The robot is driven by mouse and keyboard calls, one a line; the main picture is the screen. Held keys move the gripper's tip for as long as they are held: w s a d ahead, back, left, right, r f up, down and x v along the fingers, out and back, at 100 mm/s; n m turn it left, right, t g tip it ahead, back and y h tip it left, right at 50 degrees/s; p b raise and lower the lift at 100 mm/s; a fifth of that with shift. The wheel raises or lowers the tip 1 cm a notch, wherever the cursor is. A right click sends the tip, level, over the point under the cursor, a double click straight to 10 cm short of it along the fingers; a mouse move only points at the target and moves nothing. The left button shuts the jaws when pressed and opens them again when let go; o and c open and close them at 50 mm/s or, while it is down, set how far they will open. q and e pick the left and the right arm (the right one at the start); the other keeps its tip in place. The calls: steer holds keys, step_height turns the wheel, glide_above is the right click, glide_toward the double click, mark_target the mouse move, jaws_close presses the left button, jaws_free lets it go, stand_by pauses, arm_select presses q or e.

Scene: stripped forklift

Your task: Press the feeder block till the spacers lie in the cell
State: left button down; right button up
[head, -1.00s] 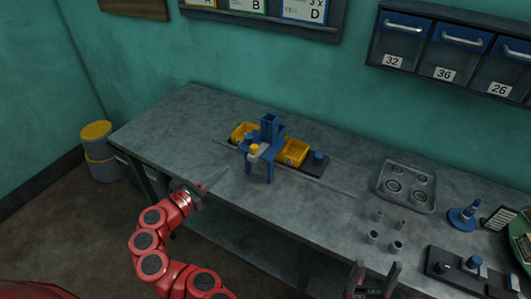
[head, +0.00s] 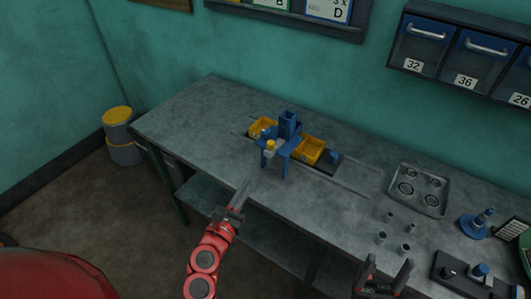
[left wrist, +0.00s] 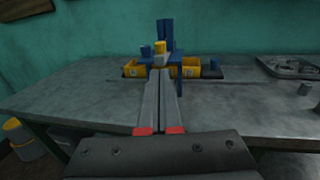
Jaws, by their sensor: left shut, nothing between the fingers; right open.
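The feeder is a blue stand (head: 289,127) on the workbench, with an upright blue chute and a yellow-topped block (head: 270,147) at its front. In the left wrist view the yellow top (left wrist: 160,47) shows just beyond my fingertips. Yellow bins sit on either side of the stand, the left one (head: 262,127) and the right one (head: 308,150). My left gripper (head: 244,188) is shut and empty, at the bench's front edge and apart from the feeder. My right gripper (head: 386,272) is open and empty at the bottom of the head view. I cannot make out spacers inside the feeder or bins.
A grey tray with round rings (head: 418,190) lies right on the bench, with several small grey cylinders (head: 390,216) in front. A blue stepped post (head: 476,223) stands further right. The bench's left part (head: 195,115) is clear.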

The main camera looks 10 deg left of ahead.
mark_target(269, 147)
arm_select(q)
steer(key=w+p, duration=0.1)
steer(key=w, duration=0.3)
steer(key=w+d+p, duration=0.1)
steer(key=w+p, duration=0.1)
steer(key=w, duration=0.2)
steer(key=w+d+p, duration=0.1)
steer(key=w+p, duration=0.1)
steer(key=w, duration=0.2)
steer(key=shift+w+d+r, duration=0.1)
steer(key=shift+w, duration=0.85)
